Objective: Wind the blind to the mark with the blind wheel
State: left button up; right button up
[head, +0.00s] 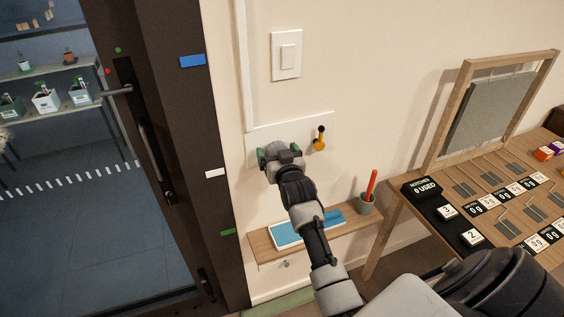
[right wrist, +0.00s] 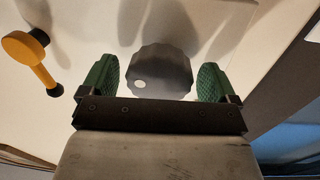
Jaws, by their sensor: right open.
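The blind wheel (right wrist: 162,70) is a dark grey knob with a scalloped rim and a pale dot at its lower left, mounted on a white wall plate (head: 318,128). In the right wrist view it lies between the two green fingers of my right gripper (right wrist: 159,80), with a gap on each side. In the head view my right gripper (head: 279,152) is at the plate and hides the wheel. It is open and holds nothing. I cannot make out the blind or its mark. My left gripper is out of view.
A yellow crank with a black knob (head: 319,140) sits just right of the gripper. A light switch (head: 287,55) is above. A wooden shelf (head: 262,247) below holds a tablet (head: 290,234) and a cup (head: 367,204). A dark-framed door is left, a table right.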

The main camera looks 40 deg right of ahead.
jog(key=b+v, duration=0.1)
jog(key=v, duration=0.9)
jog(key=shift+s+b, duration=0.15)
jog(key=shift+b, duration=0.15)
jog(key=shift+f, duration=0.1)
jog(key=a+f+n+g+y, duration=0.1)
jog(key=a+f+g+y, duration=0.15)
jog(key=f, duration=0.75)
jog(key=a+f+n+g+y, duration=0.1)
jog(key=a+f, duration=0.2)
jog(key=f, duration=0.6)
jog(key=s+a+f+n+g+y, duration=0.1)
jog(key=s+a+f+g, duration=0.1)
jog(key=s+f, duration=0.45)
jog(key=s+a+f+n+g, duration=0.1)
jog(key=s+a+f+g, duration=0.15)
jog(key=f, duration=0.75)
jog(key=s+f+g, duration=0.2)
jog(key=s+f, duration=0.4)
jog(key=s, duration=0.5)
jog(key=s+f+n+g, duration=0.1)
jog(key=s+f+g, duration=0.2)
jog(key=s, duration=0.9)
jog(key=s+f+n+g, duration=0.1)
jog(key=s+f+g, duration=0.2)
jog(key=s+f, duration=0.7)
jog(key=shift+s+a+y, duration=0.35)
jog(key=shift+s+a, duration=0.15)
jog(key=shift+s, duration=0.15)
